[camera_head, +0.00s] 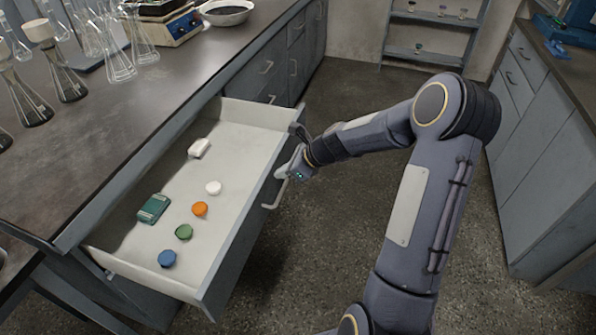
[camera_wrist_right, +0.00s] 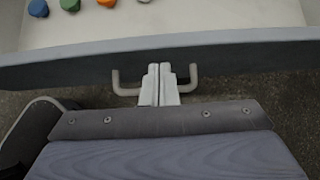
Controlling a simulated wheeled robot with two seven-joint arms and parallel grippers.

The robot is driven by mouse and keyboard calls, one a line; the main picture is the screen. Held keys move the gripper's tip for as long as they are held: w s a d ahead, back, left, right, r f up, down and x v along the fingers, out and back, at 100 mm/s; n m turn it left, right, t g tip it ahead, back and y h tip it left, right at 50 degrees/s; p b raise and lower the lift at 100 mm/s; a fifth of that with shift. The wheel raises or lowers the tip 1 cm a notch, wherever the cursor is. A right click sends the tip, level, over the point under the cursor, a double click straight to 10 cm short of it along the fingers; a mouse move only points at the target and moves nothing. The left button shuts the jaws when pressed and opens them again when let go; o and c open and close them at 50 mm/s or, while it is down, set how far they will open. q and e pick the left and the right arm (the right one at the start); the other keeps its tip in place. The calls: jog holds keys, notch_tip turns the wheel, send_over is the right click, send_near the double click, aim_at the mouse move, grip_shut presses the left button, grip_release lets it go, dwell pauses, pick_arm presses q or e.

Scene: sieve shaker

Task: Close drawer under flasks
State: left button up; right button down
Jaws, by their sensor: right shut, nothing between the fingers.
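The drawer (camera_head: 235,150) under the bench with the flasks (camera_head: 120,60) is pulled out, its white inside showing. Its front panel with a bar handle (camera_head: 272,196) faces right. My right gripper (camera_head: 284,171) is at the front panel by the handle, with its fingers shut and nothing between them. In the right wrist view the shut fingers (camera_wrist_right: 160,84) point at the drawer front (camera_wrist_right: 230,62), between the two ends of the handle (camera_wrist_right: 192,76). I cannot tell whether they touch the panel. My left gripper is not in view.
The drawer holds a green box (camera_head: 153,208), a white block (camera_head: 199,147) and several coloured caps, one orange (camera_head: 200,208) and one blue (camera_head: 167,258). A scale (camera_head: 172,22) and a bowl (camera_head: 227,11) stand on the bench. Another cabinet (camera_head: 540,150) stands right; floor between is free.

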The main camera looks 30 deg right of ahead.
jog(key=shift+w+a, duration=0.35)
jog(key=shift+w, duration=0.1)
